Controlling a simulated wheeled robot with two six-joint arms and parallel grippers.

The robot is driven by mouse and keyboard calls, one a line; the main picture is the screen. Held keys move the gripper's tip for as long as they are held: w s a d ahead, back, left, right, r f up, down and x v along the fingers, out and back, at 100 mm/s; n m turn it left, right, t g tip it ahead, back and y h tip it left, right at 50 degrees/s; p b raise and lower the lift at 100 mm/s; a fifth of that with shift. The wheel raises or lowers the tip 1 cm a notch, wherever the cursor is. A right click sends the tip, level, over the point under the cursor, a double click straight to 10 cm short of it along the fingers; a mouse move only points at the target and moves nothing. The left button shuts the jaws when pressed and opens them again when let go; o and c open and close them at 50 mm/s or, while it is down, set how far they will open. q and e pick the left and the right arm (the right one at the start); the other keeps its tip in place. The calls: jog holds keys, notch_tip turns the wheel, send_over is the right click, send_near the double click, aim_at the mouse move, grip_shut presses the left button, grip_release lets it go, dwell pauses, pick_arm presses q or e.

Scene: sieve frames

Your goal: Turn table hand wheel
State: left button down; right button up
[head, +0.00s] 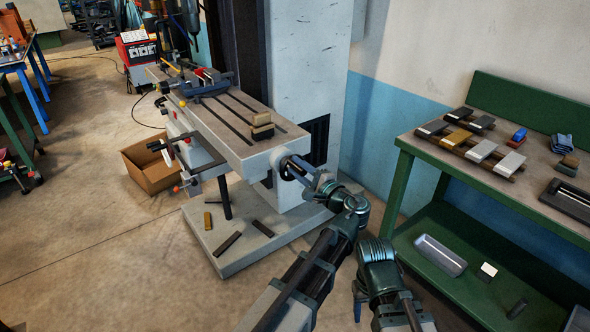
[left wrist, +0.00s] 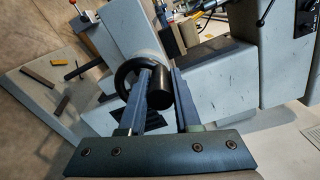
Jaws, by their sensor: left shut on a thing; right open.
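The hand wheel (head: 286,168) is on the near end of the grey machine table (head: 232,125). In the left wrist view the dark round wheel rim (left wrist: 124,78) shows with a black cylindrical handle (left wrist: 160,92) standing out toward the camera. My left gripper (head: 300,174) is at the wheel. In the wrist view its fingers (left wrist: 163,97) lie on either side of the black handle and are shut on it. Part of the wheel is hidden behind the fingers. My right gripper (head: 358,300) is partly visible below its wrist, open, low and away from the wheel.
Stacked blocks (head: 262,126) and a vise (head: 205,84) are on the machine table. Loose bars (head: 228,243) lie on the machine's base. A green workbench (head: 440,160) with several blocks stands at right. A cardboard box (head: 150,166) is on the floor at left.

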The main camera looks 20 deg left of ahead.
pick_arm(q)
jog(key=shift+w+d+f+m+b, duration=0.4)
jog(key=shift+w+d+m, duration=0.25)
jog(key=shift+m, duration=2.35)
jog(key=shift+w+d+f+m+b, duration=0.35)
jog(key=shift+w+d+m, duration=0.3)
jog(key=shift+m, duration=2.35)
jog(key=shift+w+d+f+m+b, duration=0.45)
jog(key=shift+w+m, duration=0.25)
jog(key=shift+m, duration=2.3)
jog(key=shift+d, duration=0.1)
jog(key=c, duration=0.6)
grip_release()
jog(key=shift+d, duration=0.1)
jog(key=shift+s, duration=0.1)
